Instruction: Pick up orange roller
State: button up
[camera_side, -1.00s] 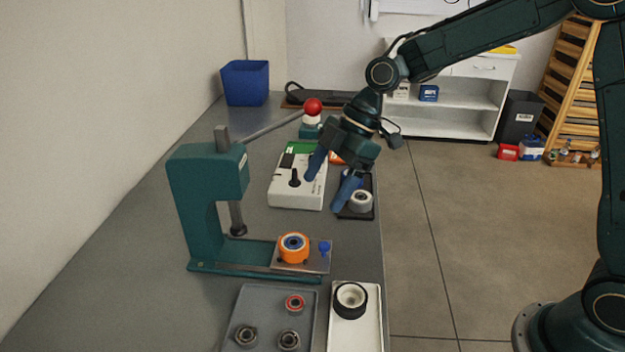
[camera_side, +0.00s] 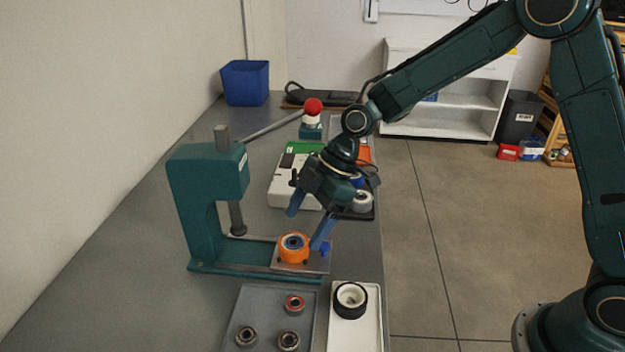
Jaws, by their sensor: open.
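The orange roller (camera_side: 294,250) has a dark hub with a blue ring. It sits on the metal plate (camera_side: 283,266) at the base of the green press (camera_side: 192,190). My gripper (camera_side: 307,232) is open and empty, with its blue fingers spread and pointing down. It is just above and behind the roller. The right finger comes down close to the roller's right side, and the left finger is up and to the left of it. I cannot tell whether either finger touches the roller.
A grey tray (camera_side: 264,318) with several bearings and a white tray (camera_side: 373,318) with a black-and-white roller (camera_side: 350,299) lie in front. The press ram (camera_side: 236,219) hangs left of the roller.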

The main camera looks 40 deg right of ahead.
aim_at(294, 241)
jog(key=shift+x, duration=2.15)
jog(key=c, duration=1.1)
jog(key=shift+r, duration=0.2)
jog(key=shift+r, duration=1.45)
jog(key=shift+d+r, duration=0.2)
jog(key=shift+d, duration=0.05)
jog(key=s+d, duration=0.1)
jog(key=d, duration=0.4)
jog(key=s+d, duration=0.1)
jog(key=d, duration=0.5)
jog(key=s+d, duration=0.1)
jog(key=d, duration=0.5)
jog(key=shift+s+d+f, duration=0.1)
jog(key=shift+s+d, duration=0.05)
jog(key=shift+s, duration=0.1)
